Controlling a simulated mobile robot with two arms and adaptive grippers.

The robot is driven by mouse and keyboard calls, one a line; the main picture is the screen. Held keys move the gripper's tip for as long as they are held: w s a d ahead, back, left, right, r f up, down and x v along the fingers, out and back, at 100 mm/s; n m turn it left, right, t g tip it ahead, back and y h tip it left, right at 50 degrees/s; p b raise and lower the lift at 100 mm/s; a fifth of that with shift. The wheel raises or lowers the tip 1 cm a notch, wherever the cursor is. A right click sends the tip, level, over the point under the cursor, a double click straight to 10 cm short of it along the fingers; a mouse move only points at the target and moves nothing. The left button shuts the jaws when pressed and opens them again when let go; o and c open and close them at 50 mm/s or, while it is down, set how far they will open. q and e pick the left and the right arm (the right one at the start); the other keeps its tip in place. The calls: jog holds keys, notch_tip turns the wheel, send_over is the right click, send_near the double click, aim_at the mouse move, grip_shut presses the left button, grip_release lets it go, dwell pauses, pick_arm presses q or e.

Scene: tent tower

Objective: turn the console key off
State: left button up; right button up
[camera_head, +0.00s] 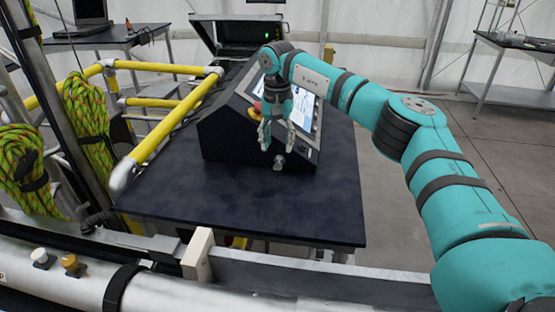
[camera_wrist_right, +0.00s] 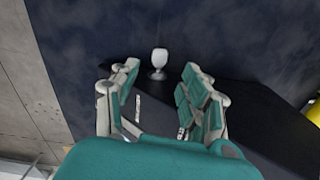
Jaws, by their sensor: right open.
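The console (camera_head: 228,128) is a black sloped box with a lit screen (camera_head: 304,108), standing on the dark table. Its small silver-grey key (camera_head: 279,163) sticks out low on the front face. In the right wrist view the key (camera_wrist_right: 159,58) shows as a pale rounded head on a round base, just ahead of and between the fingers. My right gripper (camera_head: 277,143) is open and hangs in front of the console, just above the key. In the right wrist view the gripper (camera_wrist_right: 158,88) holds nothing, and its fingers appear apart from the key. My left gripper is out of view.
A red button (camera_head: 256,107) sits on the console beside my right gripper. The dark table top (camera_head: 240,208) is clear in front. Yellow railings (camera_head: 165,130) and coiled green rope (camera_head: 88,110) stand left. An open black case (camera_head: 237,38) lies behind.

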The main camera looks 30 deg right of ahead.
aim_at(277, 167)
notch_tip(277, 167, down, 7)
jog(key=shift+r+p, duration=0.15)
jog(key=shift+p, duration=0.35)
jog(key=shift+s, duration=0.1)
grip_shut()
